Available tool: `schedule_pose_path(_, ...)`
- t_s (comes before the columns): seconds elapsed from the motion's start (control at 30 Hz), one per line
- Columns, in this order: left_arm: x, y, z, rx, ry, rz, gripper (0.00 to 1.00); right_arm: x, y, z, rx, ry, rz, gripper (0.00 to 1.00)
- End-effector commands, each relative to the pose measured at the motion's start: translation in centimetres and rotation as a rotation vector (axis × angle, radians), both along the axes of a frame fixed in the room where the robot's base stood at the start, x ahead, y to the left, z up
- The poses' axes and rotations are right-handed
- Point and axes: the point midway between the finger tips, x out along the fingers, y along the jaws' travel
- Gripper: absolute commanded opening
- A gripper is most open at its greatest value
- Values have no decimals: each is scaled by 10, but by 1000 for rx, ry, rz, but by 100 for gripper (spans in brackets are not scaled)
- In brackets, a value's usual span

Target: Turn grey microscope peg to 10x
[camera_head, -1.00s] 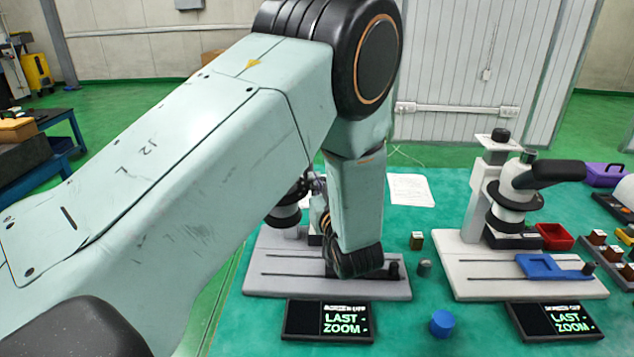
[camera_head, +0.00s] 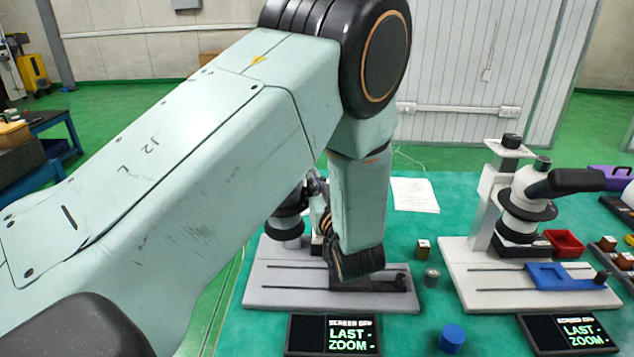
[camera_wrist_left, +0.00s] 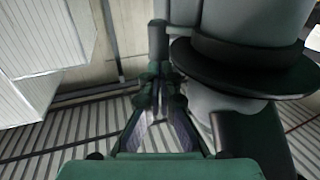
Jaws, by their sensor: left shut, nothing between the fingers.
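The grey microscope stands behind my left arm in the head view. Its grey base (camera_head: 262,292) and part of its black-ringed body (camera_head: 287,212) show; my arm hides the rest. My left gripper (camera_head: 318,190) is small and partly hidden there, close beside the microscope's body. In the left wrist view the gripper's fingers (camera_wrist_left: 160,85) are shut and empty, just left of the microscope's wide dark ring (camera_wrist_left: 245,72). I cannot make out the zoom peg or its setting. The display in front (camera_head: 333,335) reads "SCREEN OFF, LAST - ZOOM". My right gripper is not in view.
A white microscope (camera_head: 525,205) with a blue slide holder (camera_head: 562,277) stands to the right, its own display (camera_head: 568,333) in front. A blue cap (camera_head: 452,338), a small metal cylinder (camera_head: 432,277) and a small block (camera_head: 423,248) lie between the two bases. A paper sheet (camera_head: 414,194) lies behind.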

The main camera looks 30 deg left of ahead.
Motion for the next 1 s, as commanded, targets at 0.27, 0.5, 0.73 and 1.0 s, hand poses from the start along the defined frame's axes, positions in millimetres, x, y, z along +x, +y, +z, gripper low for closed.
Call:
schedule_pose_path(0.27, -1, -2, 0, 1, 1, -1, 0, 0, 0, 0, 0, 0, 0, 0)
schedule_pose_path(0.5, 8, 11, -1, -1, 0, 2, 0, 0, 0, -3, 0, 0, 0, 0)
schedule_pose_path(0.73, 9, 13, 0, -1, 0, 2, 0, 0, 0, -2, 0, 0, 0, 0)
schedule_pose_path(1.0, 11, 13, 0, -2, -1, 1, 0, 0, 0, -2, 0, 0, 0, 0)
